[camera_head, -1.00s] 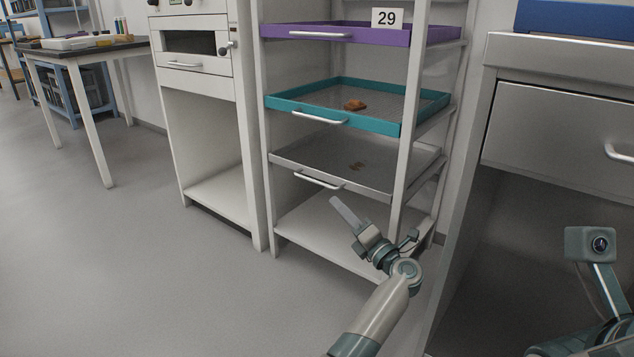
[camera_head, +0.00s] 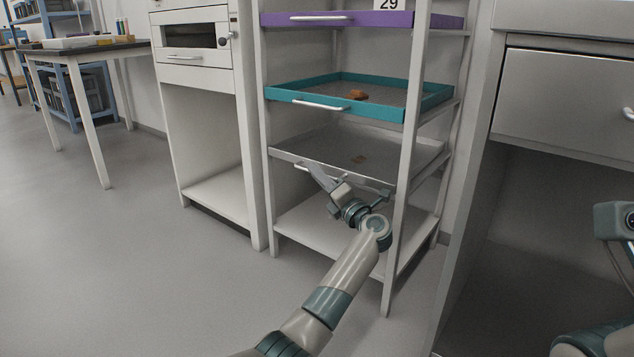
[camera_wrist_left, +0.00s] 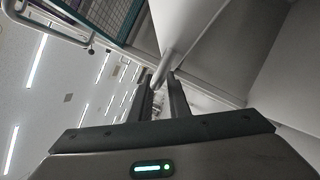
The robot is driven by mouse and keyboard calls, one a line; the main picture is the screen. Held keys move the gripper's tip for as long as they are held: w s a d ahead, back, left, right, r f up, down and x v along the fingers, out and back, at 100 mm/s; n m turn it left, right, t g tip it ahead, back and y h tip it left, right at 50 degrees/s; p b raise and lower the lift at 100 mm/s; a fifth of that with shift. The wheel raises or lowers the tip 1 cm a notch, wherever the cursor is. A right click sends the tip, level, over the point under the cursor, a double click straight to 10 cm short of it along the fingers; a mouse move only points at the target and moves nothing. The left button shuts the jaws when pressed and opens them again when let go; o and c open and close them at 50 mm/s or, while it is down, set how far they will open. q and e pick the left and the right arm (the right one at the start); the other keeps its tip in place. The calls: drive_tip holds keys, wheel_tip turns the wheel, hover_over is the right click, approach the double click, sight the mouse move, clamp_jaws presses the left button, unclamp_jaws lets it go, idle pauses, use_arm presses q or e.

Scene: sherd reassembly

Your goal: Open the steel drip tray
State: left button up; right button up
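The steel drip tray (camera_head: 395,152) is the grey tray on the level below the teal tray in the rack. It looks pushed in, with its front edge near the rack's front posts. Its bar handle (camera_head: 301,166) is partly hidden by my left gripper (camera_head: 318,174), whose fingers reach it from the front right. In the left wrist view the two fingers (camera_wrist_left: 162,84) stand apart, with the end of the handle (camera_wrist_left: 166,66) at or between their tips. Whether they touch it I cannot tell.
A teal tray (camera_head: 288,95) holding a brown sherd (camera_head: 357,94) is above, and a purple tray (camera_head: 345,20) is higher up. A rack post (camera_head: 408,130) stands close right of my left wrist. A metal drawer cabinet (camera_head: 560,90) is at right. The floor at left is clear.

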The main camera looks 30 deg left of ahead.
use_arm(q)
drive_tip(key=shift+w+a+r, duration=0.1)
drive_tip(key=shift+w+a, duration=0.05)
drive_tip(key=shift+a, duration=0.25)
clamp_jaws()
idle(1.3)
